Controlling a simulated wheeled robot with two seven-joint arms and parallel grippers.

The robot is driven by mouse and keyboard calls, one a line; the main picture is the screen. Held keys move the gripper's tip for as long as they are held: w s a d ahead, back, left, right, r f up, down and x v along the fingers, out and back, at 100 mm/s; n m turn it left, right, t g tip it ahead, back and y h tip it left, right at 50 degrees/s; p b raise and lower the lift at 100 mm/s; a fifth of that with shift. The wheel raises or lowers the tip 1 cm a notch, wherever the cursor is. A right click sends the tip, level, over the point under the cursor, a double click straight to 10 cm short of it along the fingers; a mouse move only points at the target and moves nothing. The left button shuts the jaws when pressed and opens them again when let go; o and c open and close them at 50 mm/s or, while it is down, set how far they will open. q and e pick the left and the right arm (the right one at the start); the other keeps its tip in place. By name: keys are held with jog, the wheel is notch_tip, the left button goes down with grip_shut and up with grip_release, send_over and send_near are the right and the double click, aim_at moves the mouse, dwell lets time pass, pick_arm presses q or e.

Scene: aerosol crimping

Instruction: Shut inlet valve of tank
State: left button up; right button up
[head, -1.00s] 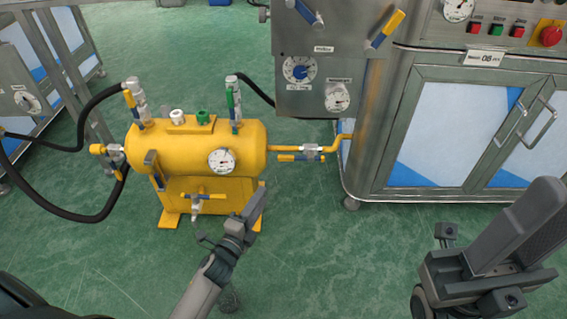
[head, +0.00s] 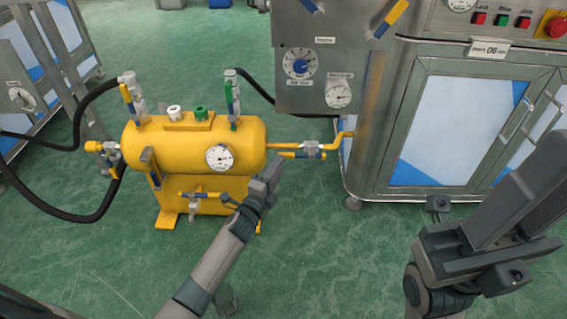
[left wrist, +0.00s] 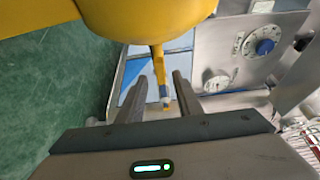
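The yellow tank (head: 195,150) stands on the floor at left centre. A yellow pipe (head: 285,146) runs from its right end to the steel cabinet, with a grey valve (head: 311,150) whose yellow and blue handle lies along the pipe. The tank's other valves show at its left end (head: 103,148), top and lower front (head: 193,200); no label marks the inlet. My left gripper (head: 270,172) is before the tank's right end, below and left of the pipe valve. In the left wrist view its fingers (left wrist: 157,92) are apart and empty, with the valve's handle (left wrist: 165,95) beyond them. My right gripper (head: 490,235) is at lower right, apart from the valves.
The steel cabinet (head: 378,130) stands close to the right, with a panel of dials (head: 299,64) above the pipe. Black hoses (head: 75,150) loop from the tank's left side. Green floor (head: 320,250) between my arms is clear.

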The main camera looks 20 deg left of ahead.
pick_arm(q)
jog(key=shift+w+d+b, duration=0.15)
jog(key=shift+w+b, duration=0.15)
jog(key=shift+w, duration=0.85)
jog(key=shift+w+d+b, duration=0.1)
jog(key=shift+w+b, duration=0.2)
jog(key=shift+w, duration=0.8)
jog(key=shift+c, duration=0.3)
grip_shut()
